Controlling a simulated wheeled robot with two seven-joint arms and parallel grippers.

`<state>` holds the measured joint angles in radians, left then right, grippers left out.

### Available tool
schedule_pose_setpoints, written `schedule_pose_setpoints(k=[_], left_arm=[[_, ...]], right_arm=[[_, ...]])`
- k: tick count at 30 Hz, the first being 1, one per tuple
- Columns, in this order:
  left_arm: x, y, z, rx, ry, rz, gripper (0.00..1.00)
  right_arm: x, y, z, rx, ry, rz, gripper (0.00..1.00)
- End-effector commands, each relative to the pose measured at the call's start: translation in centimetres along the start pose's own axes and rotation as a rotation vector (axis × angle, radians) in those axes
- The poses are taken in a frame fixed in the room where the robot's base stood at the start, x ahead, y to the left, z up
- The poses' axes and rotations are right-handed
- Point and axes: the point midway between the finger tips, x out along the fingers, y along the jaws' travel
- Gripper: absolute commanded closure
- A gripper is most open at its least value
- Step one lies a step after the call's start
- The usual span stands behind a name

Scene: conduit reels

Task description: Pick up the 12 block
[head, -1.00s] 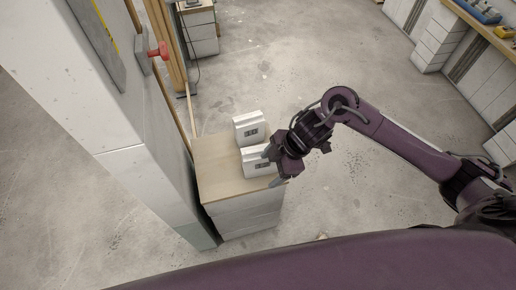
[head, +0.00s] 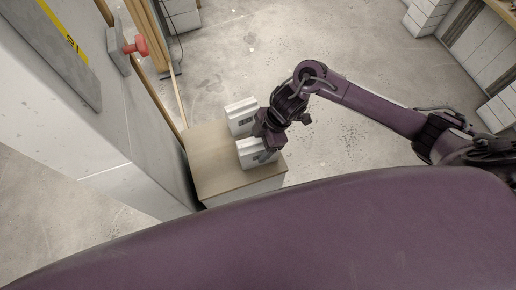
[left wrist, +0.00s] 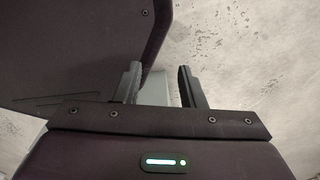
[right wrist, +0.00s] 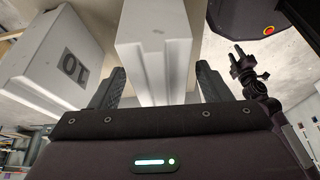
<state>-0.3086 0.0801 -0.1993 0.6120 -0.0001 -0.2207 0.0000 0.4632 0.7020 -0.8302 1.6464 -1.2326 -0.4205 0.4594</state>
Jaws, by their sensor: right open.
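Two white blocks stand side by side on a small wood-topped cabinet (head: 215,178). The far block (head: 240,112) has a dark label; in the right wrist view this neighbouring block (right wrist: 62,60) has a label that seems to read 10. The near block (head: 247,151) has a label too small and partly covered to read. My right gripper (head: 266,148) is at the near block, with its open fingers either side of this block (right wrist: 155,40) in the right wrist view; contact cannot be told.
A tall grey-white wall panel (head: 120,120) with a red knob (head: 137,46) stands close left of the cabinet. White drawer units (head: 497,107) are at the right. The concrete floor (head: 240,60) behind the cabinet is clear.

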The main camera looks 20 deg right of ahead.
Motion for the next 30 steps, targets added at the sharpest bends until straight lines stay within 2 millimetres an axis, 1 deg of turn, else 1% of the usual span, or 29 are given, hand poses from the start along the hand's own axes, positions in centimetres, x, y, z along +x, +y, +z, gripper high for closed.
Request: schedule_pose_setpoints(k=[1,3,9,30], left_arm=[[0.1,0.0,-0.2,0.0,0.003,0.0,0.64],[0.1,-0.1,-0.6,0.0,0.009,-0.001,0.64],[0.0,-0.2,-1.7,0.0,0.026,-0.003,0.64],[0.0,-0.1,-1.1,0.001,0.016,-0.001,0.64]], right_arm=[[0.7,-0.1,0.1,0.002,-0.001,-0.003,0.29],[1.1,-0.1,0.1,0.001,-0.001,-0.001,0.29],[1.2,0.0,0.1,-0.001,-0.001,0.0,0.29],[1.7,0.0,0.3,0.0,-0.001,0.0,0.29]])
